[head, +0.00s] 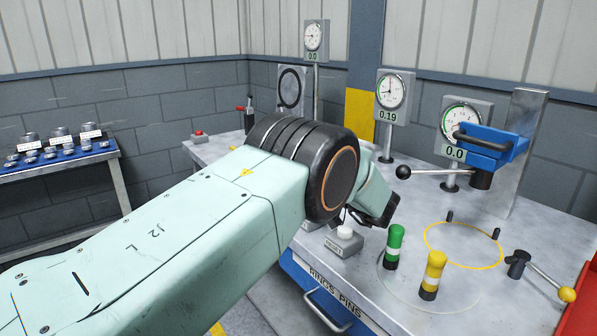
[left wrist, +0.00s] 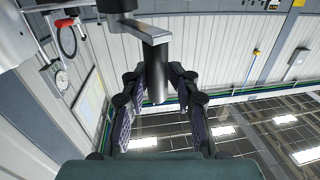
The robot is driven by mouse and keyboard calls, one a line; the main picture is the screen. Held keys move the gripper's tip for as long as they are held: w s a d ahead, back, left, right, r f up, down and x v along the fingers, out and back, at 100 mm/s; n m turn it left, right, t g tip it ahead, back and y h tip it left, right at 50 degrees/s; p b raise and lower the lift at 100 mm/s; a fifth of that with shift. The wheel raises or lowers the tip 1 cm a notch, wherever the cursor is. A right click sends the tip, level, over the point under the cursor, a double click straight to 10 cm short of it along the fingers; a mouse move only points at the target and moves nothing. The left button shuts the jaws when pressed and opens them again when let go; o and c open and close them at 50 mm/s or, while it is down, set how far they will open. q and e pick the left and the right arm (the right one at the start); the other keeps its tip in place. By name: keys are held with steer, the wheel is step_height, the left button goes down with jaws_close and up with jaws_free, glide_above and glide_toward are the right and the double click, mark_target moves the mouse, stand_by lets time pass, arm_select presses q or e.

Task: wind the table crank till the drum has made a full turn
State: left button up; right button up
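In the left wrist view a dark upright crank handle (left wrist: 156,75) hangs from a flat grey crank arm (left wrist: 147,29). In the head view my left forearm and wrist cover the crank and most of the gripper. I cannot make out the drum in either view. A gauge reading 0.19 (head: 395,92) stands on the table behind my wrist. My right gripper is not in view.
The grey table (head: 400,285) carries a green peg (head: 395,245), a yellow peg (head: 433,274), a yellow-knobbed lever (head: 545,280) and a black-knobbed lever (head: 430,172). A side bench (head: 60,165) is at the far left.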

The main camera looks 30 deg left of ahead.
arm_select(q)
steer(key=shift+o, duration=1.2)
steer(key=shift+r, duration=0.1)
steer(key=shift+w+a, duration=0.2)
steer(key=shift+w, duration=0.05)
step_height(320, 180, up, 10)
steer(key=shift+s+f, duration=0.1)
